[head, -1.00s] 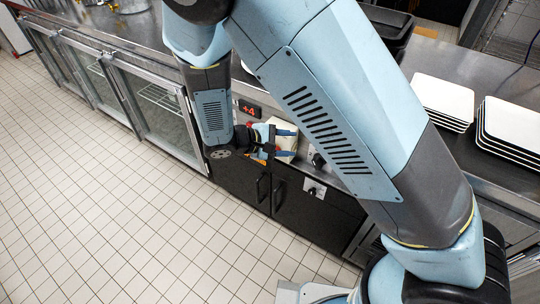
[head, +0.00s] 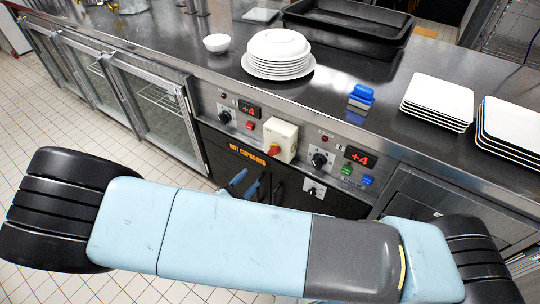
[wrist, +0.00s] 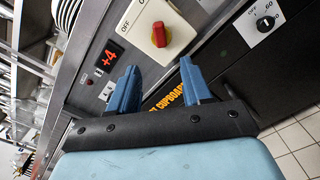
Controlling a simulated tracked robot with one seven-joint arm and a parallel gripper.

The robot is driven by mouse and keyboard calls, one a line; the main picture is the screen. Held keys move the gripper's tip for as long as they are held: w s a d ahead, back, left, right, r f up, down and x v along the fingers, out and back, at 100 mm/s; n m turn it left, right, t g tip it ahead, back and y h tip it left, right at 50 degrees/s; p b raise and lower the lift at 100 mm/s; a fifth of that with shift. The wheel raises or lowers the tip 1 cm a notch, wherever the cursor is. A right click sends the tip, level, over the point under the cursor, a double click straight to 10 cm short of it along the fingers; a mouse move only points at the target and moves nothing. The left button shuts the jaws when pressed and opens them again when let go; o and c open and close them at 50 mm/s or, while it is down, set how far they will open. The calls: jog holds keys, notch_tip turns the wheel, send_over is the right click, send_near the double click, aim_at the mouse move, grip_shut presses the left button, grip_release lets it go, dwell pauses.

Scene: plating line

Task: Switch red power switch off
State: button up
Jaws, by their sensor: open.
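The red power switch is a red rotary handle on a yellow plate (head: 273,150), mounted on a cream box (head: 281,138) on the counter's front panel. In the wrist view the red handle (wrist: 159,36) stands nearly upright in the picture, with OFF lettering visible on the box. My gripper (wrist: 158,68) is open and empty, its two blue fingers pointing toward the box. The handle appears beyond the fingertips, apart from them. In the head view my gripper's fingers (head: 245,183) show below the box, and my arm hides the rest of it.
Beside the box are a +4 display (head: 249,109), a small red rocker (head: 250,124) and a black knob (head: 319,160). Stacked plates (head: 278,58) and a bowl (head: 217,43) stand on the counter above. Dark cupboard doors lie below.

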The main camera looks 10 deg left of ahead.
aim_at(271, 154)
jog(key=x, duration=1.3)
jog(key=shift+w+d, duration=0.15)
jog(key=shift+w, duration=0.1)
jog(key=shift+c, duration=0.4)
grip_shut()
